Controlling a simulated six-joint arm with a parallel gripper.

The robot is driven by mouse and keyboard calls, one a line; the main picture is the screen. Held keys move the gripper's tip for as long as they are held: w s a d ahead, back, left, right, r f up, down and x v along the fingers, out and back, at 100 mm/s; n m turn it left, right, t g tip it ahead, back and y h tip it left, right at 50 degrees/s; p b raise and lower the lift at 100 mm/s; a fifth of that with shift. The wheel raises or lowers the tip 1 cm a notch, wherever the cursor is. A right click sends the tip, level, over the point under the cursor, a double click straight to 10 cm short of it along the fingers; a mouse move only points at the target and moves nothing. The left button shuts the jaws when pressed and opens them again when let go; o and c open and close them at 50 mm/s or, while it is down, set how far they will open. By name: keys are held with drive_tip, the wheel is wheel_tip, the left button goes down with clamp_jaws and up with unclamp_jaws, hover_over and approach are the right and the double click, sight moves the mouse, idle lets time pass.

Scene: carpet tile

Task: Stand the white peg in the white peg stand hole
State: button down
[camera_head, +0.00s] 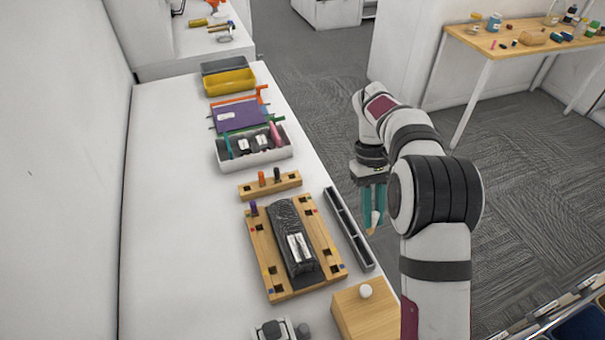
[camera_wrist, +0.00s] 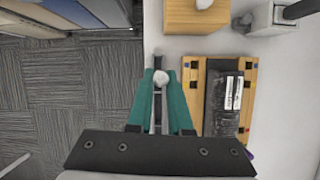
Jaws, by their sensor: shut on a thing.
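My gripper (camera_head: 374,208) has teal fingers shut on the white peg (camera_head: 374,218), whose pale end shows at the fingertips. In the wrist view, the rounded white peg end (camera_wrist: 161,77) sits between the fingers (camera_wrist: 161,85); the rest is hidden. The gripper is up in the air, to the right of the wooden peg board (camera_head: 262,243). That board has square holes with small coloured marks, and a purple peg (camera_head: 253,208) stands at its far left corner. I cannot tell which hole is marked white. The board also shows at right in the wrist view (camera_wrist: 247,92).
A wooden block with a white knob (camera_head: 365,291) stands nearer. A wooden rail (camera_head: 286,184) holds pegs behind. The table's left side is clear.

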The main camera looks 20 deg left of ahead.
drive_tip(key=w+a+m+t+y, duration=0.3)
drive_tip(key=w+a+m, duration=0.4)
drive_tip(key=m, duration=1)
drive_tip(key=w+a+m+t+y, duration=0.35)
drive_tip(key=w+a+m, duration=0.3)
drive_tip(key=m, duration=0.95)
drive_tip(key=shift+s+a+f, duration=0.1)
drive_tip(key=shift+a+f, duration=2.55)
drive_tip(key=shift+a, duration=0.2)
drive_tip(key=shift+s+a+f, duration=0.1)
drive_tip(key=shift+a+f, duration=2.5)
drive_tip(key=shift+a, duration=0.2)
drive_tip(key=shift+f, duration=0.1)
drive_tip(key=c, duration=0.8)
unclamp_jaws()
drive_tip(key=shift+c, duration=0.2)
